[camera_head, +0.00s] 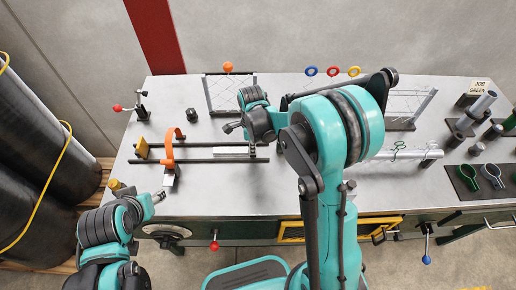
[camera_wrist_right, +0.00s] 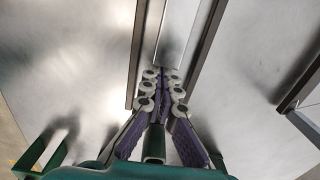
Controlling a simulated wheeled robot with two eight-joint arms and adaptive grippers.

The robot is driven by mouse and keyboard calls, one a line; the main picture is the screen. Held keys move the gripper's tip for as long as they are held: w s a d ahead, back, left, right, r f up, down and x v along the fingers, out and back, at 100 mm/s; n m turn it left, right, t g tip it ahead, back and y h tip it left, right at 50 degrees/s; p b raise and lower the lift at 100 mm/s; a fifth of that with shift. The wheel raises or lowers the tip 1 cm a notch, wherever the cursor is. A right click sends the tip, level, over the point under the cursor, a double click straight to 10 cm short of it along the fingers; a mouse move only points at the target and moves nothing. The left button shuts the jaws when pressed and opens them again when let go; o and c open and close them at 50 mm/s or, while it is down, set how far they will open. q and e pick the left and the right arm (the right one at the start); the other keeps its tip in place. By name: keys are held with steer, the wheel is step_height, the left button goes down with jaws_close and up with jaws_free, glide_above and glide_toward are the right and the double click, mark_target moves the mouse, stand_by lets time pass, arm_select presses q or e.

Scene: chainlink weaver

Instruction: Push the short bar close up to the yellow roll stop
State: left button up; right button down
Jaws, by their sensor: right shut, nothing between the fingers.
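The short bar (camera_head: 231,150) is a pale bar lying between two dark rails (camera_head: 196,161). The yellow roll stop (camera_head: 142,147) is at the rails' left end, well apart from the bar. An orange arch (camera_head: 169,148) stands over the rails between them. My right gripper (camera_head: 252,150) is shut and empty, pointing down between the rails at the bar's right end. In the right wrist view its fingertips (camera_wrist_right: 163,74) are together close to the end of the bar (camera_wrist_right: 178,35); I cannot tell whether they touch. My left gripper (camera_head: 160,196) is near the table's front edge, its jaws unclear.
A mesh frame (camera_head: 230,94) with an orange ball stands behind the rails. A red-knobbed lever (camera_head: 137,106) is at the back left. Colored rings (camera_head: 333,71), tubes (camera_head: 483,105) and a dark tool mat (camera_head: 466,178) are to the right. My right arm hides the table's middle.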

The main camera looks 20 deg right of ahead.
mark_target(194, 154)
steer(key=w+a, duration=0.2)
steer(key=a, duration=0.5)
steer(key=w+a, duration=0.2)
steer(key=a, duration=0.5)
steer(key=w+a, duration=0.2)
steer(key=a, duration=0.5)
steer(key=shift+d, duration=0.15)
